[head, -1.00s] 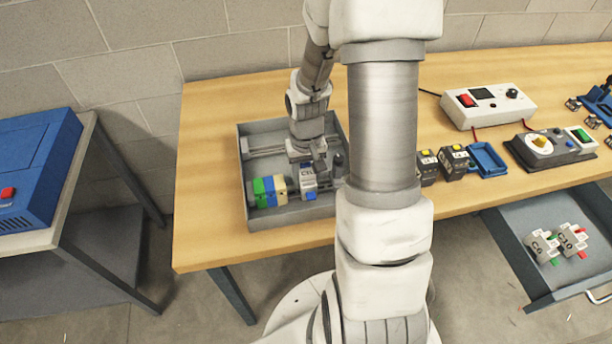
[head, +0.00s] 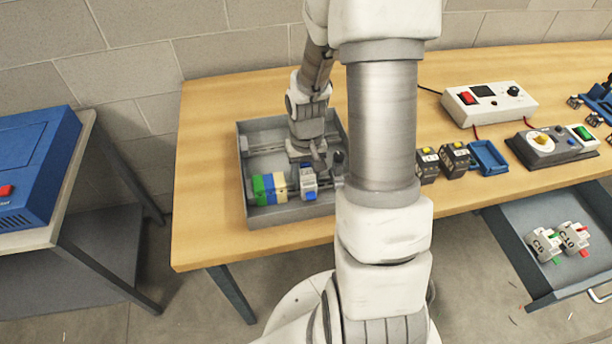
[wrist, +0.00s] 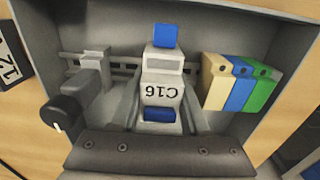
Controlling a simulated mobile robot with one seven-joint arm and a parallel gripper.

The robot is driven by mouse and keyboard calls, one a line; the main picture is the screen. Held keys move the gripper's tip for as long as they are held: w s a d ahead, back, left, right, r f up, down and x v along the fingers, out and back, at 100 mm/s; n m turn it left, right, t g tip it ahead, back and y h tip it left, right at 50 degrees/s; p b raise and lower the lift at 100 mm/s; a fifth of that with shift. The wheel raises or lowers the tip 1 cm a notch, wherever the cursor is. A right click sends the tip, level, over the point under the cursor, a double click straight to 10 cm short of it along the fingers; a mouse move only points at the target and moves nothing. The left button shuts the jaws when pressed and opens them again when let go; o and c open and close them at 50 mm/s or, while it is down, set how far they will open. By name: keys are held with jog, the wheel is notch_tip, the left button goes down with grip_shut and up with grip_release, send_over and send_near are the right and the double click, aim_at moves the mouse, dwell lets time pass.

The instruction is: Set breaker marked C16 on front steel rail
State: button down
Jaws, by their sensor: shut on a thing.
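The breaker marked C16 (wrist: 162,88) is white-grey with blue parts at both ends. It also shows in the head view (head: 309,186), inside the grey enclosure. My gripper (head: 307,166) is shut on it, with a finger along each side in the wrist view (wrist: 160,100). The front steel rail (wrist: 122,68) runs behind the breaker, in line with the terminal blocks. The breaker is at this rail; its underside is hidden, so I cannot tell whether it is seated.
Beige, blue and green terminal blocks (wrist: 238,85) stand beside the breaker with a gap. A black round-ended part (wrist: 62,115) is on the other side. The enclosure (head: 241,150) has raised walls.

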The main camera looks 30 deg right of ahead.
jog(key=shift+c, duration=1.6)
grip_release()
jog(key=shift+f, duration=0.1)
notch_tip(320, 180, up, 18)
jog(key=p, duration=0.2)
jog(key=shift+f, duration=0.25)
jog(key=shift+r, duration=0.1)
